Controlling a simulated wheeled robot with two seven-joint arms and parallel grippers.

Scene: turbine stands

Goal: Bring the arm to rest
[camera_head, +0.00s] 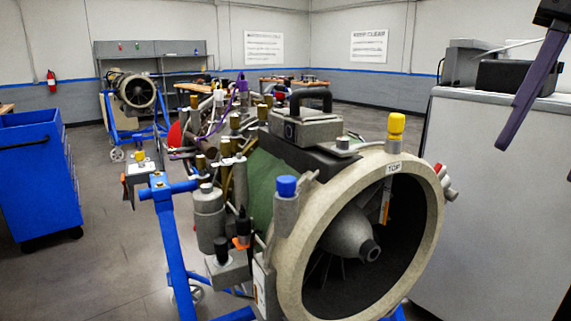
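A dark gripper part with one long purple finger (532,85) hangs in from the top right corner; it appears to be my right gripper. Only this finger shows, pointing down and left, so I cannot tell whether it is open or shut. It hangs in front of the grey cabinet and touches nothing that I can see. My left gripper is not in view. The turbine engine (345,235) stands in the middle, with a round beige intake ring marked TOP facing me at the right.
The engine rests on a blue stand (170,245). A blue cap (287,186) and a yellow cap (396,125) stick up from it. A grey cabinet (490,190) with dark boxes on top is at right. A blue tool cart (38,175) stands left; floor between is clear.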

